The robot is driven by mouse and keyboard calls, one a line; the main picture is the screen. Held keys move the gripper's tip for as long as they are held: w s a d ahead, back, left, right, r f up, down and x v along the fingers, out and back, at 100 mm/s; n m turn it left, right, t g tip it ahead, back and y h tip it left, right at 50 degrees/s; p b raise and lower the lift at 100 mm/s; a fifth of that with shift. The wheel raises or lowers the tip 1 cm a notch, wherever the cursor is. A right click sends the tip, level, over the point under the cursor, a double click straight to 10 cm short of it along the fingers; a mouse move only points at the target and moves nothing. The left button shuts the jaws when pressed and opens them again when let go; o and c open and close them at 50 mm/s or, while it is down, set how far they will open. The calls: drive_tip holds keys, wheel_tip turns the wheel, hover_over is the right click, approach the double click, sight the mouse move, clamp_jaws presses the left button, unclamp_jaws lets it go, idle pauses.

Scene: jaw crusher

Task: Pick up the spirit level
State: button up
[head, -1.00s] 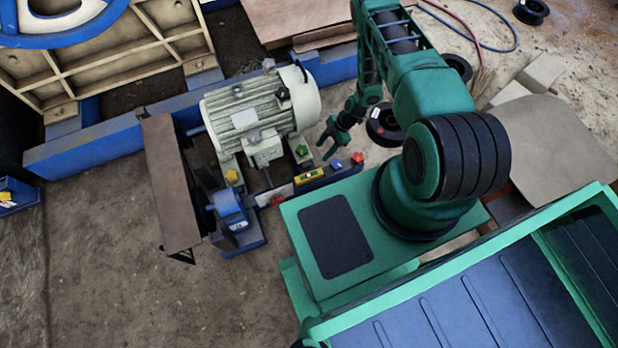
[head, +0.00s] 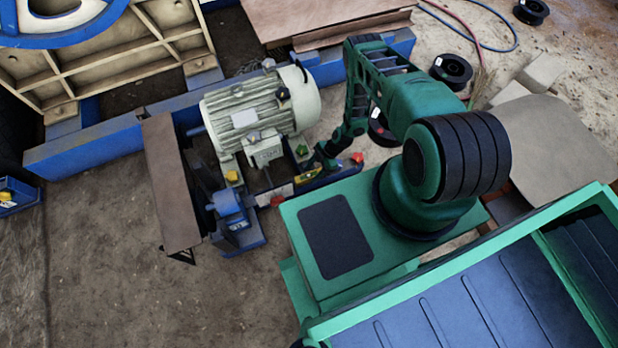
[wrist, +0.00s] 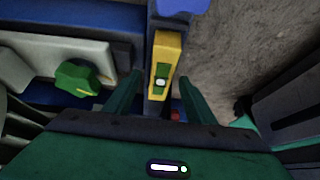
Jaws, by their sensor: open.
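The spirit level is a small yellow bar with a green vial window. In the wrist view the spirit level (wrist: 166,62) lies on a narrow dark rail, its near end between the fingers and its far end beyond them. In the head view the spirit level (head: 303,177) shows beside the motor's foot, partly hidden by my gripper (head: 318,165). In the wrist view my gripper (wrist: 158,92) is open, one finger on each side of the rail. I cannot tell how high the fingers are above the level.
A green knob (wrist: 77,77) sits left of the fingers, and a blue knob (wrist: 182,5) lies beyond the level. A red knob (head: 357,158) and a yellow knob (head: 232,177) are also near the rail. The large pale motor (head: 258,108) stands close behind.

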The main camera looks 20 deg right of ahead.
sight(309, 175)
drive_tip(key=shift+x, duration=1.6)
drive_tip(key=shift+a, duration=0.15)
clamp_jaws()
